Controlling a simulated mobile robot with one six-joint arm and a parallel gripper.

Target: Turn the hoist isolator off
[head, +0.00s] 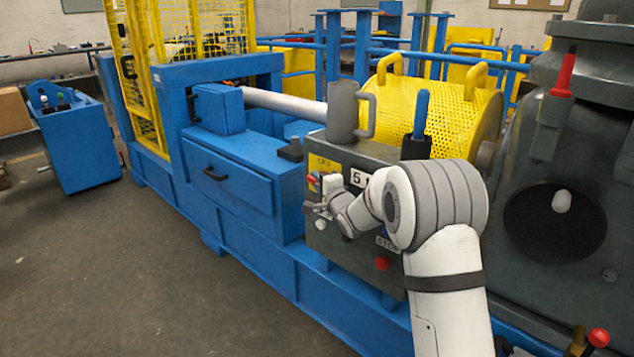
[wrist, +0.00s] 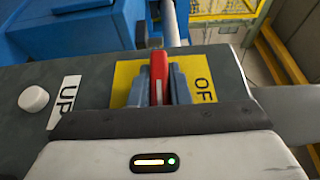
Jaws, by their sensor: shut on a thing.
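The hoist isolator has a red handle (wrist: 158,68) on a yellow plate (wrist: 122,78) in the wrist view. The plate carries lettering of which "OF" shows to the right of the handle; the rest is hidden. My gripper (wrist: 159,90) is shut on the red handle, with one blue-grey finger on each side of it. The handle points away from my wrist, toward the top of the picture. In the head view my gripper (head: 316,196) is at the left part of the grey control box, and the yellow plate (head: 323,163) shows above it.
The grey control box (head: 375,152) also bears a white button (wrist: 33,99) beside an "UP" label and a red stop button (head: 381,263). A grey mug (head: 342,112) and a blue-handled tool (head: 420,115) stand on top. A yellow mesh guard (head: 440,105) is behind.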

